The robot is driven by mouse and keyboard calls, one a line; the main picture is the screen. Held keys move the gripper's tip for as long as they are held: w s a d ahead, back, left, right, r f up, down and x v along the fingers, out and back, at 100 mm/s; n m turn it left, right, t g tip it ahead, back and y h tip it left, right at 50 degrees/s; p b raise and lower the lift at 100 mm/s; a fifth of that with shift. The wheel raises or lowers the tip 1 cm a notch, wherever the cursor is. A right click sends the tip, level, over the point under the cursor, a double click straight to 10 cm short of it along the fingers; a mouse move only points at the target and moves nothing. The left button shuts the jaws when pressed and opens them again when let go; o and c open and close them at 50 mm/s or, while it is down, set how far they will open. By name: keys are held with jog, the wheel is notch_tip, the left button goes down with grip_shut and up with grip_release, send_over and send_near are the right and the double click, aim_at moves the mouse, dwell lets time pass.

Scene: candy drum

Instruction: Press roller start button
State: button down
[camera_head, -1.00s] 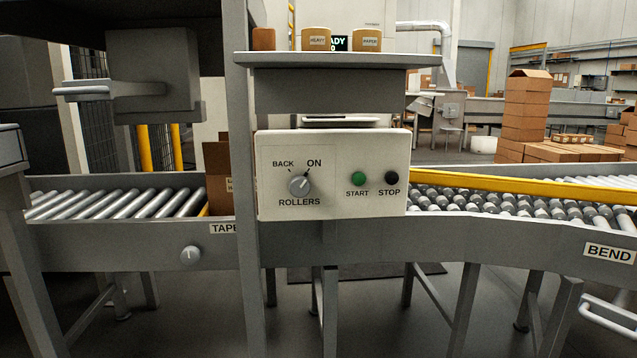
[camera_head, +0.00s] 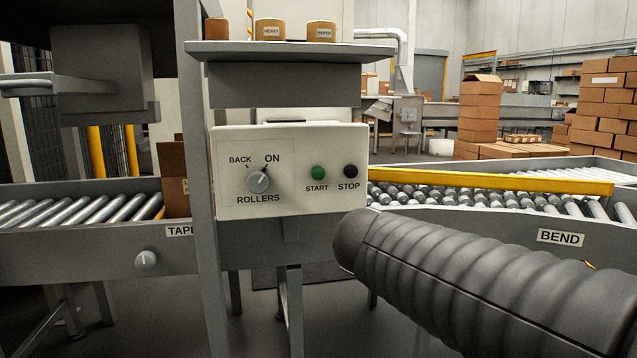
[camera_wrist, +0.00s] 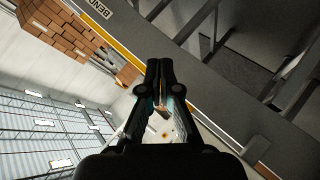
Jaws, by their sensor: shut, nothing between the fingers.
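The green START button (camera_head: 318,173) is on the white roller control box (camera_head: 292,203), left of the black STOP button (camera_head: 351,171). The ROLLERS knob (camera_head: 258,181) on the same box has its pointer toward ON. In the head view my ribbed dark arm reaches in from the lower right, ending below and right of the box; the fingers do not show there. In the wrist view my gripper (camera_wrist: 160,66) has its two fingers together with nothing between them. The START button cannot be made out in the wrist view.
A shelf (camera_head: 290,48) with tape rolls sits above the box. A grey post (camera_head: 200,260) stands at its left. The roller conveyor with a yellow rail (camera_head: 500,180) runs right to the BEND section (camera_head: 560,238). A carton (camera_head: 174,188) stands on the left rollers.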

aim_at(319, 178)
jog(key=w+a+r+t+h, duration=0.1)
jog(key=w+a+r+t, duration=0.2)
jog(key=w+a+r, duration=0.2)
jog(key=w+a+r+n+t+b, duration=0.1)
jog(key=w+a+r+t, duration=0.3)
jog(key=a, duration=0.8)
jog(key=shift+w+a+r+h+b, duration=0.3)
jog(key=shift+w+r+h, duration=0.15)
jog(key=shift+w, duration=0.65)
jog(key=shift+r, duration=0.1)
jog(key=shift+w+a+p, duration=0.4)
jog(key=shift+w+p, duration=0.4)
jog(key=shift+w, duration=0.6)
jog(key=shift+w+a+p, duration=0.4)
jog(key=shift+w+p, duration=0.45)
jog(key=shift+w, duration=0.6)
jog(key=shift+w+a+p, duration=0.4)
jog(key=shift+w+p, duration=0.4)
jog(key=shift+w, duration=0.6)
jog(key=shift+w+a+b, duration=0.1)
jog(key=shift+w+b, duration=0.25)
jog(key=shift+w, duration=0.05)
